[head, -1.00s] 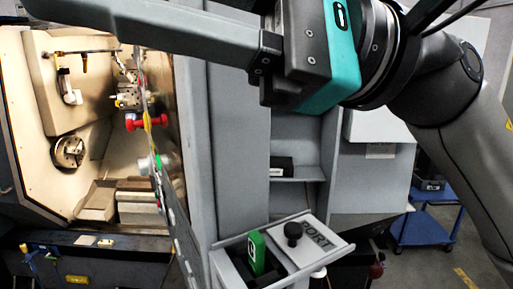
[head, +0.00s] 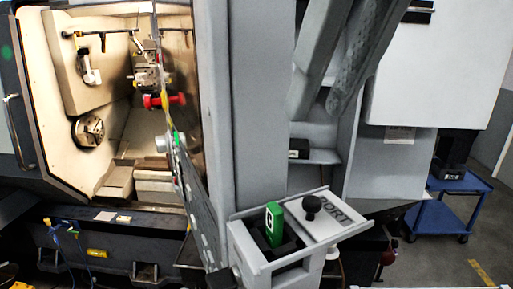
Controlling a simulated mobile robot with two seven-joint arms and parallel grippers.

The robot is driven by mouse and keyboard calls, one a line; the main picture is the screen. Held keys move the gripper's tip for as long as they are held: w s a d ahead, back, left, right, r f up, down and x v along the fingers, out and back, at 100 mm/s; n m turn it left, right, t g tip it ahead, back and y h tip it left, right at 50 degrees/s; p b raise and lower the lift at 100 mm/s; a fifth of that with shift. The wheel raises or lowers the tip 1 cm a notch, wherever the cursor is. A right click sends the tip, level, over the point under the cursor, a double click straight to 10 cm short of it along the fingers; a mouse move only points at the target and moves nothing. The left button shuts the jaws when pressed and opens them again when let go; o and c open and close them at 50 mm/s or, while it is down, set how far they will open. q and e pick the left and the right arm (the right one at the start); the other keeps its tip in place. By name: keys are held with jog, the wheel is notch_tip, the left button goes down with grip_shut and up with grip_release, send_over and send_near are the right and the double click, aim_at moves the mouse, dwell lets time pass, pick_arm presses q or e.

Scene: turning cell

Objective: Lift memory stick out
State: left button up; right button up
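The memory stick (head: 273,224), green with a white mark, stands upright in a dark recess of the grey port box (head: 292,262) in the head view. Its lower end is hidden in the recess. My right gripper (head: 320,115) hangs from the top of the picture, above and right of the stick and apart from it. Its two grey fingers point down, spread apart with nothing between them. A textured pad shows on the right finger. My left gripper cannot be made out.
A grey lid marked PORT (head: 325,218) with a black knob (head: 311,203) lies right beside the stick. The open lathe (head: 120,130) is on the left, its door edge close to the box. A blue cart (head: 440,218) stands at the right.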

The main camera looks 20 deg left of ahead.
jog(key=b, duration=0.6)
send_over(274, 204)
jog(key=s+d, duration=0.2)
jog(key=shift+n, duration=0.3)
jog(key=f, duration=0.7)
jog(key=shift+s+a+f, duration=0.1)
jog(key=shift+a+f, duration=0.05)
jog(key=shift+a, duration=0.05)
jog(key=shift+b+x, duration=0.65)
jog(key=shift+x, duration=0.3)
jog(key=b+x, duration=0.2)
jog(key=x, duration=0.1)
jog(key=b+x, duration=0.2)
jog(key=shift+w+d, duration=0.1)
jog(key=shift+w, duration=0.25)
jog(key=shift+c, duration=0.3)
grip_shut()
